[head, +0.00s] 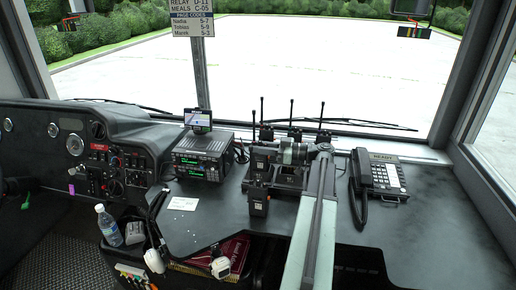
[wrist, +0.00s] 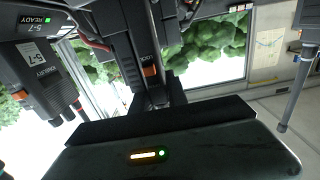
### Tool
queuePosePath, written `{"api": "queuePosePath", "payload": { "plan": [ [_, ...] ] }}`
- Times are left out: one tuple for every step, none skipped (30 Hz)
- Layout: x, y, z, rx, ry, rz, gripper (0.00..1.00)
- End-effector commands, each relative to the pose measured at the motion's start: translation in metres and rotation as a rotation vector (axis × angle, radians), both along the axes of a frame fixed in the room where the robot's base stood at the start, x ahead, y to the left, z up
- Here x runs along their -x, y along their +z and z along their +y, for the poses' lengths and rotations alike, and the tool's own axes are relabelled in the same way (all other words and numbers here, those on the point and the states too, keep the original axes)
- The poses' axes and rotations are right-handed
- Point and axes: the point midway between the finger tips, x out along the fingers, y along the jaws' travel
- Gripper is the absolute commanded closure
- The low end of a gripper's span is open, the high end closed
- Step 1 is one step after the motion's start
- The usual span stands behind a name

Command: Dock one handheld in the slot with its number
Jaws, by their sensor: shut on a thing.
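A dark handheld (head: 260,161) with a thin upright antenna is at the left end of the dock (head: 289,180) in the head view. My gripper (head: 275,153) reaches it from the right and is shut on it. Its number is unreadable there. Whether its base sits in a slot cannot be told. Another dark block (head: 258,203) shows directly below, at the dock's front left. More handhelds with antennas stand behind, one in the middle (head: 295,132) and one at the right (head: 324,136). The wrist view shows a handheld marked 5-7 (wrist: 42,72) beside a display reading 5-7 READY (wrist: 38,26).
A radio unit (head: 203,157) with a small screen stands left of the dock. A desk phone (head: 384,177) stands to the right. A white card (head: 183,203) lies at the left. A page-code sign (head: 192,17) hangs above.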

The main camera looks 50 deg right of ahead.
Motion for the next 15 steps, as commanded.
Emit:
{"api": "queuePosePath", "payload": {
  "plan": [
    [0.0, -0.0028, 0.0, -0.001, 0.0, -0.001, 1.0],
    [0.0, -0.0032, 0.0, -0.001, 0.0, -0.001, 1.0],
    [0.0, -0.0036, 0.0, -0.001, 0.0, -0.001, 1.0],
    [0.0, -0.0037, 0.0, -0.001, 0.0, -0.001, 1.0],
    [0.0001, -0.0038, 0.0, -0.001, 0.0, -0.001, 1.0],
    [0.0002, -0.0038, 0.0001, 0.0, 0.0, 0.0, 1.0],
    [0.0002, -0.0038, 0.0002, -0.001, 0.0, 0.001, 1.0],
    [0.0003, -0.0038, 0.0003, -0.001, 0.0, 0.001, 1.0],
    [0.0003, -0.0039, 0.0004, 0.0, 0.001, 0.001, 1.0],
    [0.0003, -0.004, 0.0004, 0.0, 0.001, 0.001, 1.0],
    [0.0003, -0.0041, 0.0004, 0.0, 0.001, 0.001, 1.0],
    [0.0005, -0.0043, 0.0004, 0.0, 0.001, 0.002, 1.0],
    [0.0005, -0.0045, 0.0005, -0.001, 0.001, 0.003, 1.0],
    [0.0006, -0.0046, 0.0006, -0.001, 0.001, 0.003, 0.76],
    [0.0006, -0.0047, 0.0006, -0.001, 0.001, 0.003, 0.64]
  ]
}}
